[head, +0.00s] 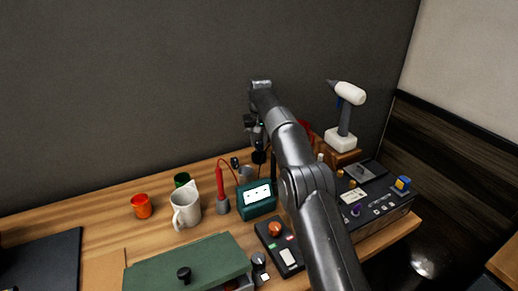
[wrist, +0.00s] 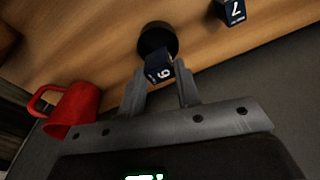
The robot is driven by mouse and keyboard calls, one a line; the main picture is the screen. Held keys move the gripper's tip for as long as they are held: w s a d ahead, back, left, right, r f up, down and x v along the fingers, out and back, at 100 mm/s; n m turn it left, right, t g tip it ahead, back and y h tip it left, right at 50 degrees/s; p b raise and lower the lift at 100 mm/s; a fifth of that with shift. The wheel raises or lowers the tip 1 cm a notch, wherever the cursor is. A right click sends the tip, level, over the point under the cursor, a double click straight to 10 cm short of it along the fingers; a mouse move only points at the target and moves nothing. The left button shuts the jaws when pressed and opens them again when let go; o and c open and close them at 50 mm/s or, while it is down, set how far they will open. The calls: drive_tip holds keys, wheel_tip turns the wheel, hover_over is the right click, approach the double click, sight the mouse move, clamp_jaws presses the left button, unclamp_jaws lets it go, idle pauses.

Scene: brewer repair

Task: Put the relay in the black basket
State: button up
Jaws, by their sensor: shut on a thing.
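A small dark blue block with a white number that reads 6 or 9 (wrist: 158,69), apparently the relay, is between the fingers of my gripper (wrist: 161,82), which is shut on it. Past the block in the wrist view is a round black container (wrist: 157,34), apparently the black basket. The block overlaps its near rim in the picture; I cannot tell whether it is above or inside it. In the head view my gripper (head: 256,138) hangs over the back of the bench, just above the black basket (head: 259,157). The arm partly hides this area.
Another dark blue block marked 7 (wrist: 232,12) lies near the basket. A red mug (wrist: 72,108) is on the other side. A teal meter (head: 257,198), white mug (head: 186,210), orange cup (head: 141,206) and white drill (head: 343,120) also occupy the bench. The wall is close behind.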

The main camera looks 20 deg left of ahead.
sight(259, 151)
drive_tip(key=shift+f, duration=1.9)
drive_tip(key=shift+f, duration=0.1)
drive_tip(key=shift+f, duration=0.4)
drive_tip(key=o, duration=0.8)
drive_tip(key=shift+f, duration=0.1)
drive_tip(key=shift+o, duration=0.8)
drive_tip(key=r, duration=0.8)
drive_tip(key=shift+s+d+r, duration=0.25)
drive_tip(key=shift+s, duration=0.15)
